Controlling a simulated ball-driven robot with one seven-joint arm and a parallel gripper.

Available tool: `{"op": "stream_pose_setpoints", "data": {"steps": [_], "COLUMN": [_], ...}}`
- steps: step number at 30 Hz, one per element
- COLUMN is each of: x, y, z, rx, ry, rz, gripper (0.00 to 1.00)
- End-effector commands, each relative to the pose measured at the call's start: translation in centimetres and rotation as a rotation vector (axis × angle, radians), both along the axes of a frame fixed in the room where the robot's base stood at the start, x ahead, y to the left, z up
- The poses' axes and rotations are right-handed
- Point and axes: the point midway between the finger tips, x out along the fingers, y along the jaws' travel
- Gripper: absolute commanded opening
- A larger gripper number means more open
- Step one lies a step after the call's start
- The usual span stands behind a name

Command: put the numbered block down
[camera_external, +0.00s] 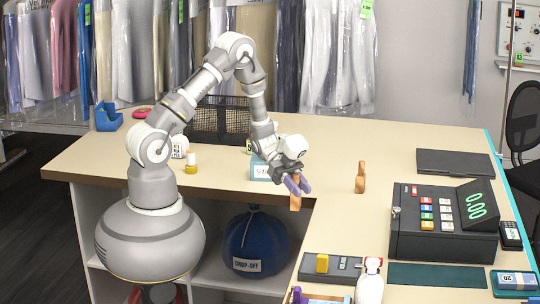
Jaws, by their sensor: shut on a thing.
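My gripper (297,184), with purple fingers, is shut on an orange-brown block (295,199). The block hangs upright below the fingers, and its lower end overlaps the counter's inner front edge in the picture. I cannot read a number on it. I cannot tell how high it is, or whether it touches the counter (335,210). A similar orange-brown piece (360,177) stands on the counter to the right, apart from my gripper.
A small light-blue box (261,169) stands just left of my gripper. A blue bag (255,240) sits below the counter. Counter space around the standing piece is clear.

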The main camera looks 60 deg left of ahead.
Motion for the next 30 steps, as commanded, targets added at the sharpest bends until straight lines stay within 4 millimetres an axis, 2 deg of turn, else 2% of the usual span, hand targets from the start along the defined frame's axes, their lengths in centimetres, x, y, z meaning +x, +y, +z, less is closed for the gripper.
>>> {"op": "stream_pose_setpoints", "data": {"steps": [5,8,18,21,28,30], "x": [0.3,1.7,11.3,13.2,15.1,15.2], "y": [-0.1,-0.6,-3.9,-4.6,-5.2,-5.2], "z": [0.0,-0.3,-1.4,-1.5,-1.6,-2.6], "rx": [-0.001,-0.001,0.000,-0.001,-0.001,-0.001], "ry": [-0.001,-0.003,-0.004,-0.002,-0.002,0.003], "rz": [0.002,0.001,0.002,0.002,0.004,0.004], "gripper": [0.00,0.00,0.00,0.00,0.00,0.00]}}
